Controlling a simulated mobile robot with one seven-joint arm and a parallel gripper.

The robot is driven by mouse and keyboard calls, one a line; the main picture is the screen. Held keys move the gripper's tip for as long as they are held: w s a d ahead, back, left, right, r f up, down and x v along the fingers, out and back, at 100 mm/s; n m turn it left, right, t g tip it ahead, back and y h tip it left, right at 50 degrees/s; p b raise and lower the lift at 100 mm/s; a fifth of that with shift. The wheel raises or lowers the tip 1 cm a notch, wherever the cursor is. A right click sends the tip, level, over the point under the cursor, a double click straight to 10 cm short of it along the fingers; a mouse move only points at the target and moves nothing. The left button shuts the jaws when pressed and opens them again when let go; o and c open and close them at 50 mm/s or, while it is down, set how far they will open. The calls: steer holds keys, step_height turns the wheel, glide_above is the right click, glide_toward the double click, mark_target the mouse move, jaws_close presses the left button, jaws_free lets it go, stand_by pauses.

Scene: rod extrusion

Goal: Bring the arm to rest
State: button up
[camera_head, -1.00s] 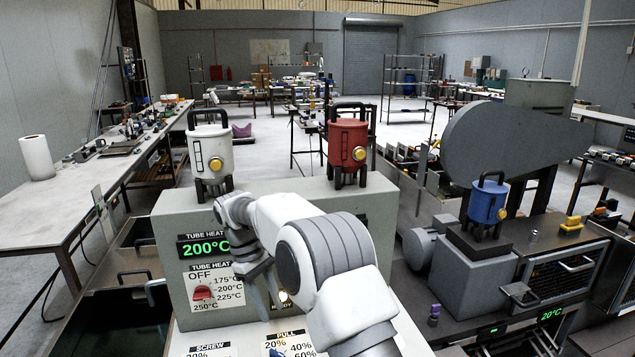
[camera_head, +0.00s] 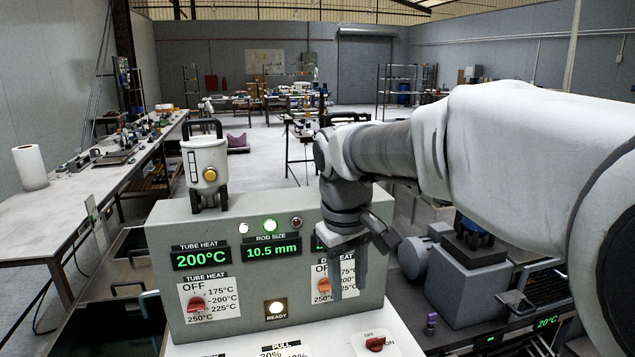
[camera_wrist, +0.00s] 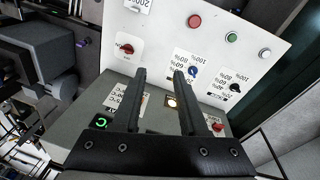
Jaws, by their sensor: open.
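My arm (camera_head: 520,160) reaches in from the right edge of the head view, raised across the scene. My gripper (camera_head: 348,268) hangs from it, fingers pointing down, in front of the right part of the grey control box (camera_head: 222,300). In the wrist view my gripper (camera_wrist: 160,78) has two dark fingers apart with nothing between them. Beyond them lies the white panel (camera_wrist: 205,55) with knobs and buttons. I cannot tell the exact gap between the fingers and the box.
A white canister (camera_head: 206,170) stands on the box. A blue canister (camera_head: 474,230) on the grey machine at right is partly covered by my arm. The box shows 200°C and 10.5 mm, with a lit READY lamp (camera_head: 276,308). A long bench (camera_head: 60,215) runs along the left.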

steer(key=s+d+f+m+t, duration=0.1)
steer(key=s+d, duration=0.3)
steer(key=s, duration=0.4)
steer(key=s+d+m+t, duration=0.3)
steer(key=s+d+m, duration=0.1)
steer(key=s, duration=0.5)
steer(key=shift+s+d+f+m+y, duration=0.3)
steer(key=shift+d+f+y, duration=0.1)
steer(key=shift+d, duration=0.1)
steer(key=shift+w, duration=0.1)
stand_by(0.4)
steer(key=w+a+f+n+g, duration=0.2)
steer(key=w+a+n, duration=0.2)
steer(key=w+a, duration=0.55)
steer(key=w+a+f+n+g, duration=0.15)
steer(key=w+a+n, duration=0.4)
steer(key=w, duration=0.65)
steer(key=w+a+f+n+g, duration=0.2)
steer(key=w+a+f+n, duration=0.15)
steer(key=a+f, duration=0.4)
steer(key=shift+m, duration=0.5)
steer(key=f, duration=0.5)
steer(key=f+p, duration=0.1)
steer(key=f, duration=1)
steer(key=shift+w+a+f+p, duration=0.2)
steer(key=shift+a+f+p, duration=0.15)
steer(key=shift+a, duration=0.05)
